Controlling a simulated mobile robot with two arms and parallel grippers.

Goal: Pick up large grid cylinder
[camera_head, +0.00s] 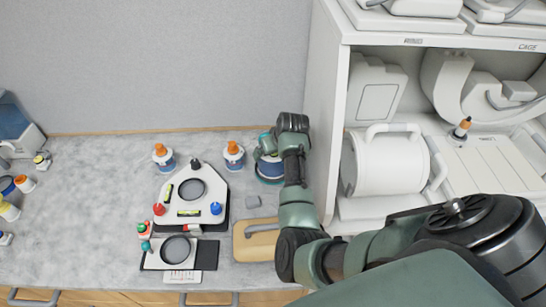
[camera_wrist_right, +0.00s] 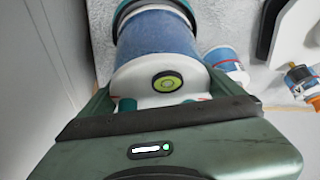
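A large cylinder (camera_head: 270,170) with a blue band and a teal-rimmed end stands at the back right of the counter, partly hidden by my right arm. In the right wrist view the cylinder (camera_wrist_right: 160,45) fills the upper middle, with a white end and a round yellow-green bubble level facing the camera. My right gripper (camera_head: 268,146) is at the cylinder, and its fingers (camera_wrist_right: 160,103) lie on either side of the white end. I cannot tell whether they press on it. No grid marking is clear. My left gripper is not in view.
A white device (camera_head: 188,219) with a round opening stands left of the cylinder, with two orange-capped bottles (camera_head: 163,157) (camera_head: 233,155) behind it. A tan board (camera_head: 254,247) lies in front. A tall white shelf (camera_head: 323,110) rises close on the right. The counter's left middle is clear.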

